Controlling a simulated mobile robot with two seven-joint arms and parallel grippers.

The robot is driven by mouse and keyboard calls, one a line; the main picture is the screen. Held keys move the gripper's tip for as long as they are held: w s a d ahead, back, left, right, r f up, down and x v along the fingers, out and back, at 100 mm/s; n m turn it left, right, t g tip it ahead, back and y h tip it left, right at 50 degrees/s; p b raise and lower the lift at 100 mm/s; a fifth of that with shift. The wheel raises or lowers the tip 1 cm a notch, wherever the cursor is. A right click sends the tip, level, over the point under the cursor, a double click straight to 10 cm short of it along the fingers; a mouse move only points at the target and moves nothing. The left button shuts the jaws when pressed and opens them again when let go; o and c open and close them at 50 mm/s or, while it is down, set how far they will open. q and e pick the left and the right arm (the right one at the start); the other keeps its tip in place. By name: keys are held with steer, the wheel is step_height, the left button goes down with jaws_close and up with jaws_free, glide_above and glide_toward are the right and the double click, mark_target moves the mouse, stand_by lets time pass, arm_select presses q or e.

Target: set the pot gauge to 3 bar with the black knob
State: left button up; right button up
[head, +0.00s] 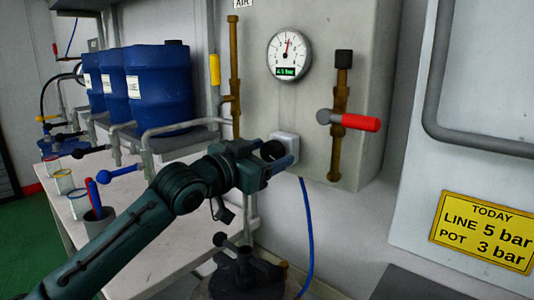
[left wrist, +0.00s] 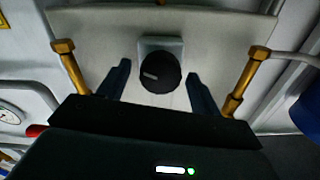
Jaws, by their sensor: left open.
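The black knob (head: 272,150) sits on a pale square mount on the grey panel, partly hidden by my left gripper (head: 284,157). In the left wrist view the knob (left wrist: 160,73) is round and dark with a pale mark toward its left. The two fingers stand open on either side of it, with gaps on both sides. A round white dial gauge (head: 289,54) is above the knob; its needle points nearly straight up. Its green digital readout looks like 4.5 bar, though it is small. My right gripper is not in view.
A yellow sign (head: 485,232) reads LINE 5 bar, POT 3 bar. A red-handled valve (head: 355,122) is right of the knob. A brass pipe (head: 235,75) runs left of the gauge. Blue drums (head: 158,85) stand behind a pale bench (head: 150,240). A blue hose (head: 307,240) hangs below.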

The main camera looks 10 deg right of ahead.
arm_select(q)
steer(key=shift+c, duration=0.6)
steer(key=c, duration=0.9)
steer(key=shift+p, duration=0.3)
steer(key=shift+r+n+p, duration=0.2)
steer(key=shift+n+p, duration=0.4)
steer(key=shift+p, duration=0.15)
steer(key=shift+n+p, duration=0.7)
steer(key=shift+p, duration=0.25)
steer(key=n+p, duration=0.2)
steer(key=p, duration=0.1)
steer(key=shift+w+n, duration=0.1)
steer(key=shift+n, duration=0.3)
steer(key=shift+f+n+p, duration=0.15)
steer(key=shift+n+p, duration=0.85)
steer(key=shift+p, duration=0.05)
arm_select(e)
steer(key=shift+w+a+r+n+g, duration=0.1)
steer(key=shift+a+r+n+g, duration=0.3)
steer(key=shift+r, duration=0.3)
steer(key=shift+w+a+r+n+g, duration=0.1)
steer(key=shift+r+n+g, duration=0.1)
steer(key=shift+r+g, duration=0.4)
